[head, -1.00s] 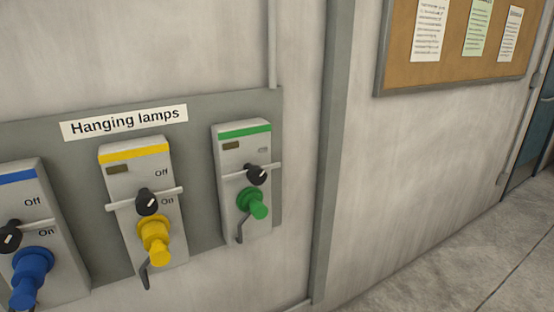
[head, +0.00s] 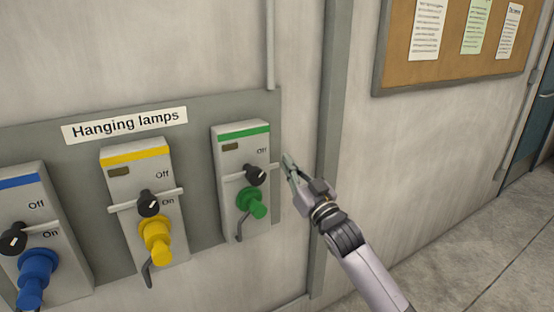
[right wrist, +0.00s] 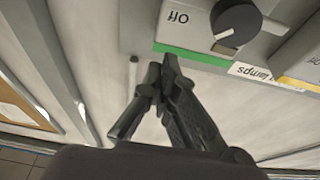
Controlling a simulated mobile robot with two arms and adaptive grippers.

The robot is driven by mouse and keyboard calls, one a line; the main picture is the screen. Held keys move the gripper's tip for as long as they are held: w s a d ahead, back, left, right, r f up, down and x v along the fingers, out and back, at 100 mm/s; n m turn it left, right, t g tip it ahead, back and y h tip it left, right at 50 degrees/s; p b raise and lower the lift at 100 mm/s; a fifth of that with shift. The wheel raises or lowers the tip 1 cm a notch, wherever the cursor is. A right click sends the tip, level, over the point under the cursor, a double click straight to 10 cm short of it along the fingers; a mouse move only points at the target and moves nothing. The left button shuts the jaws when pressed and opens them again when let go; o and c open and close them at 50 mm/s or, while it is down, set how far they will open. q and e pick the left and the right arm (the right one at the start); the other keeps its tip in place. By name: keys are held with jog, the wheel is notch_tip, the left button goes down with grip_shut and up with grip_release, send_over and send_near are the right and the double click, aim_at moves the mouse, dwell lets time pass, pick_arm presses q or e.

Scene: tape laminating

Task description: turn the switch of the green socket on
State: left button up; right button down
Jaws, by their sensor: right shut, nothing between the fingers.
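The green socket (head: 243,150) is a grey wall box with a green stripe, at the right end of the panel in the head view. Its black switch knob (head: 255,174) sits below the "Off" label, above a green plug (head: 251,202). In the right wrist view the knob (right wrist: 236,22) shows at the top, upside down, with its white mark towards "Off". My right gripper (head: 287,158) is shut and empty, just right of the green socket and apart from the knob. It also shows in the right wrist view (right wrist: 163,72). My left gripper is not in view.
A yellow socket (head: 136,175) and a blue socket (head: 35,205) with similar knobs and plugs stand to the left on the grey panel. A vertical grey post (head: 333,110) runs right of the panel. A cork board (head: 450,70) hangs at upper right.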

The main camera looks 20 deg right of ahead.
jog(key=p+x, duration=0.1)
jog(key=x, duration=0.6)
jog(key=shift+w+r+p, duration=0.15)
jog(key=shift+p, duration=0.15)
notch_tip(320, 180, down, 3)
jog(key=shift+r, duration=0.1)
jog(key=shift+f+p, duration=0.35)
jog(key=shift+f, duration=0.45)
jog(key=shift+d, duration=0.1)
